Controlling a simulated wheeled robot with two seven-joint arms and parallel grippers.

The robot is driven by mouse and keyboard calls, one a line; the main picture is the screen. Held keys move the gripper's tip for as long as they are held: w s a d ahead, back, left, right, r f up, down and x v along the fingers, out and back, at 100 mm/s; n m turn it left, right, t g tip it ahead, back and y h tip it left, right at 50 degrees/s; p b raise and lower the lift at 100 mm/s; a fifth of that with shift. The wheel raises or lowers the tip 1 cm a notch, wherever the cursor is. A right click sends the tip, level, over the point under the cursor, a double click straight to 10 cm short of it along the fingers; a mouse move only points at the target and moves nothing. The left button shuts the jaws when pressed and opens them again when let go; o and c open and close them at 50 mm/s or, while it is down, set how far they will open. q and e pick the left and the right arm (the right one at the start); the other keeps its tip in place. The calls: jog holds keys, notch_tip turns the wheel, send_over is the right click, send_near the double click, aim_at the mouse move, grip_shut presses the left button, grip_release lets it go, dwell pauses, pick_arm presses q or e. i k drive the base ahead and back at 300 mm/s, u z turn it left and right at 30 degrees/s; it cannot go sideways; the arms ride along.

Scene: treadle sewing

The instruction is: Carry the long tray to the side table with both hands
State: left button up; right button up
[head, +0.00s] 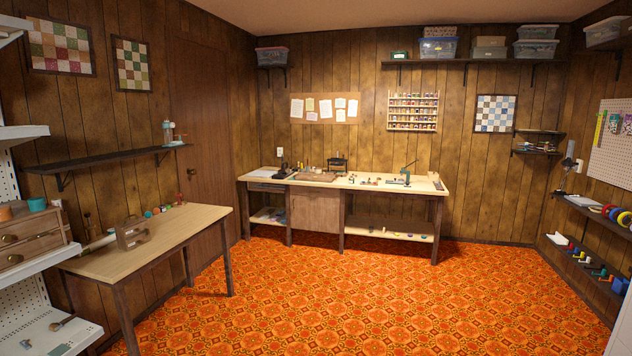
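A flat brown piece that may be the long tray (315,177) lies on the long workbench (400,185) at the back wall; it is too small to make out clearly. A light wood table (176,228) with dark legs stands at the left and may be the side table. On it are a wooden holder (132,233) and several small coloured items (163,209) along the wall side. Neither of my grippers is in view, and both are far from these things as far as the picture shows.
The orange patterned floor (350,290) is clear between me and the workbench. A white shelf rack (30,262) with a small drawer box (30,238) stands at the near left. Wall shelves (590,207) with coloured items line the right wall.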

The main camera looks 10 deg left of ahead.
aim_at(191, 216)
jog(key=u, duration=0.35)
jog(key=i, duration=2.15)
jog(key=u, duration=0.45)
jog(key=i, duration=2.55)
jog(key=z, duration=0.35)
jog(key=i, duration=2.35)
jog(key=z, duration=0.45)
jog(key=i, duration=0.65)
jog(key=z, duration=0.15)
